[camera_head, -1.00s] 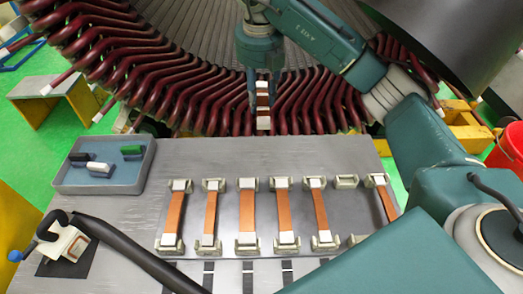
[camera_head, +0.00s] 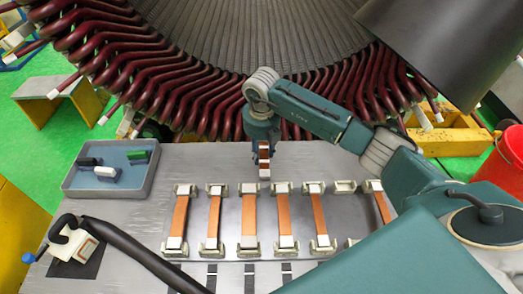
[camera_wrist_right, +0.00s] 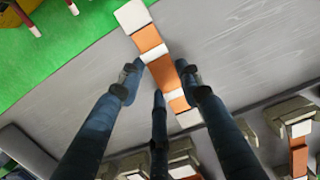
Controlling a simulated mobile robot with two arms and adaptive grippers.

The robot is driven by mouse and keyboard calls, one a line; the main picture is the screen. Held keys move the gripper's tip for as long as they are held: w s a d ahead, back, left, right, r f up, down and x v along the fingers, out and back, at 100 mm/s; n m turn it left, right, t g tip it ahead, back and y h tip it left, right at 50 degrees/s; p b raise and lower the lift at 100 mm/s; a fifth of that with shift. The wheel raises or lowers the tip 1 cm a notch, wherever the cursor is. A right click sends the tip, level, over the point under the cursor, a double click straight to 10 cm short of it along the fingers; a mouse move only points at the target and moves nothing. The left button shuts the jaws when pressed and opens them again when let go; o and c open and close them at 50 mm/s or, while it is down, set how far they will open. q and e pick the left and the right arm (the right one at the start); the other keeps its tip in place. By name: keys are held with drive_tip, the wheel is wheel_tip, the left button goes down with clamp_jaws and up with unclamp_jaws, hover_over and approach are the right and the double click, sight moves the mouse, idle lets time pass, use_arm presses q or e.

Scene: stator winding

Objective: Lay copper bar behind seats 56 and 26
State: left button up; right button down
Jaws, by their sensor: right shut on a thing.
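My right gripper (camera_head: 262,145) points down above the far edge of the table, with the stator (camera_head: 190,85) behind it. It is shut on a copper bar (camera_head: 265,170) with white ends. In the right wrist view the fingers (camera_wrist_right: 165,85) close around the bar (camera_wrist_right: 160,66), which sticks out beyond them. The bar is held clear of the table. The stator carries a ring of dark red bent coil ends with pale tips. The seat numbers cannot be read. My left gripper is not in view.
Several copper bars (camera_head: 249,218) lie in holders on the grey table (camera_head: 140,215). One holder (camera_head: 345,187) at the right is empty. A grey tray (camera_head: 72,185) with small blocks stands at the left. A red bucket (camera_head: 505,160) is at the right.

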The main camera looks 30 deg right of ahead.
drive_tip(key=shift+w+f, duration=0.1)
drive_tip(key=shift+f, duration=0.25)
drive_tip(key=shift+f, duration=0.1)
drive_tip(key=shift+f+b, duration=0.25)
drive_tip(key=shift+b, duration=0.1)
drive_tip(key=c, duration=1.4)
unclamp_jaws()
drive_tip(key=shift+s, duration=0.25)
drive_tip(key=shift+o, duration=1)
drive_tip(key=shift+w+f, duration=0.1)
